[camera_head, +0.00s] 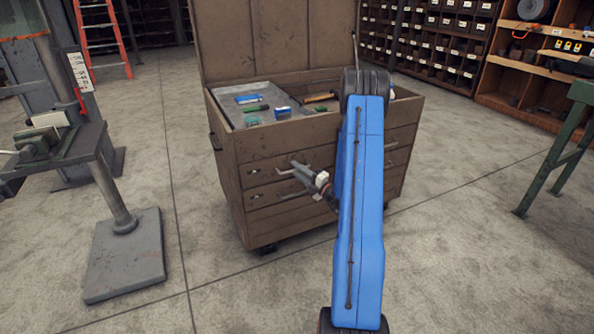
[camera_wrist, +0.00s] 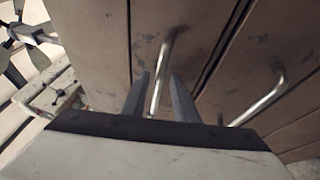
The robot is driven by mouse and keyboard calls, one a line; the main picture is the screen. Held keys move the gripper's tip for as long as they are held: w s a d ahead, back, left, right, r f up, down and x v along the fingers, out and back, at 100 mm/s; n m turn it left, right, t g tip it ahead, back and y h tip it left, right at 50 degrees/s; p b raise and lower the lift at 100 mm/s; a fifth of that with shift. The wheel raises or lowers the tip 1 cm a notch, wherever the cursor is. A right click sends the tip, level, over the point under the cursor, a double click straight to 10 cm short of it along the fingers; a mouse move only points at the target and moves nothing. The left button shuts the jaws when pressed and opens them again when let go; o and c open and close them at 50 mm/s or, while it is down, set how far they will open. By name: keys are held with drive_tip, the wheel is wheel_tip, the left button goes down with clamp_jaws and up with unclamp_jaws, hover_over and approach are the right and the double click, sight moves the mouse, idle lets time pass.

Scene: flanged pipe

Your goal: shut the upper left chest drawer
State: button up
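The brown chest (camera_head: 310,140) stands with its lid raised, and its front has drawers stacked in rows. The upper left drawer (camera_head: 256,174) looks nearly flush with the front; any small gap is hard to judge. My gripper (camera_head: 291,173) is at the left half of the front, close to the drawer faces. In the wrist view, my gripper's fingers (camera_wrist: 158,98) are apart, with a metal bar handle (camera_wrist: 165,65) showing between them; contact cannot be told. A second handle (camera_wrist: 263,98) is to the right, across a dark seam. My blue arm hides the middle right of the front.
The chest's open top holds a grey tray (camera_head: 222,101) with small items. A pedestal stand (camera_head: 125,255) with a vise is at left, and a green-legged bench (camera_head: 560,150) at right. Shelves line the back. Floor in front is clear.

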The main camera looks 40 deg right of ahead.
drive_tip(key=v, duration=1.7)
drive_tip(key=shift+s, duration=0.15)
